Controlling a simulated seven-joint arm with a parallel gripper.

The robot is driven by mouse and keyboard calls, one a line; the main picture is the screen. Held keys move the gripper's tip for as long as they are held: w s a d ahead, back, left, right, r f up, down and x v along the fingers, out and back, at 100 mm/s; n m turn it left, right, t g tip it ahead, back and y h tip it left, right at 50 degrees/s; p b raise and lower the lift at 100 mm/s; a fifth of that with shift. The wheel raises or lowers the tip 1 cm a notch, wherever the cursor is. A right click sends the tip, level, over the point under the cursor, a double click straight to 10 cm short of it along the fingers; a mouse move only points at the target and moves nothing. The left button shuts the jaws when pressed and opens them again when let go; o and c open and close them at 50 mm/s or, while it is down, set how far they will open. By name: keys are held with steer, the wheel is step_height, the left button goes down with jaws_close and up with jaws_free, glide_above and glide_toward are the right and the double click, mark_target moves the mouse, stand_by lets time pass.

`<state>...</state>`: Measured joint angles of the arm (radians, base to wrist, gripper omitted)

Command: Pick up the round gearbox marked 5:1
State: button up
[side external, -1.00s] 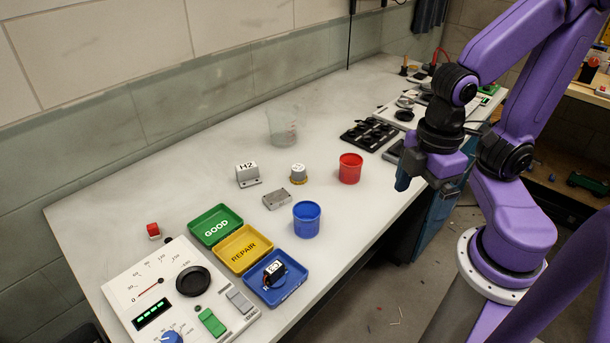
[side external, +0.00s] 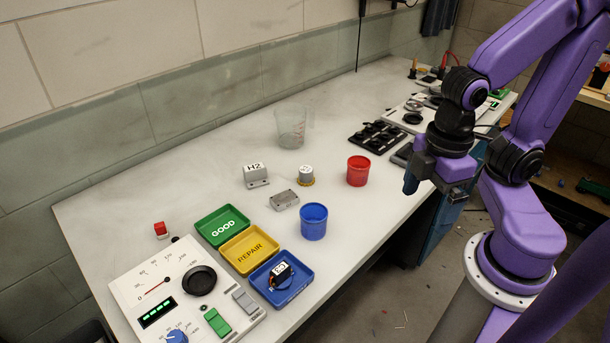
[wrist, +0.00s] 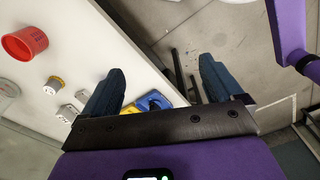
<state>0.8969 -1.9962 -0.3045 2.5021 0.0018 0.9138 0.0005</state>
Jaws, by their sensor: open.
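The round gearbox (side external: 306,175) is a small silver cylinder on a brass-coloured base, standing upright on the bench left of the red cup. It also shows in the wrist view (wrist: 53,86), left of my fingers. The mark on its top is too small to read. My gripper (side external: 411,185) is open and empty, off to the right of the gearbox, near the bench's front edge.
The red cup (side external: 358,171) and blue cup (side external: 313,222) stand near the gearbox. The H2 box (side external: 256,175), a grey metal block (side external: 284,200) and a clear beaker (side external: 291,130) are also close. Green, yellow and blue trays (side external: 270,298) lie front left. A black rack (side external: 374,137) lies behind.

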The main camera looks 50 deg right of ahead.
steer(key=c, duration=0.4)
steer(key=shift+w, duration=0.1)
steer(key=w+a+f+n+t+h, duration=0.1)
steer(key=w+a+n+h, duration=0.15)
steer(key=w, duration=0.35)
steer(key=w+a+f+n+h, duration=0.1)
steer(key=w+f+h, duration=0.15)
steer(key=w, duration=0.35)
steer(key=w+a+f+n+t+h, duration=0.1)
steer(key=w+a+n+h, duration=0.15)
steer(key=w, duration=0.35)
steer(key=n+t+h, duration=0.3)
steer(key=n+h, duration=0.1)
steer(key=h, duration=0.2)
glide_toward(304, 173)
steer(key=shift+y, duration=0.25)
steer(key=x, duration=0.4)
steer(key=shift+w+d+r, duration=0.2)
steer(key=shift+d+r, duration=0.1)
steer(key=shift+d, duration=0.05)
steer(key=shift+f+x, duration=0.1)
steer(key=shift+x, duration=1.3)
steer(key=shift+f+x, duration=0.15)
steer(key=shift+x, duration=1.2)
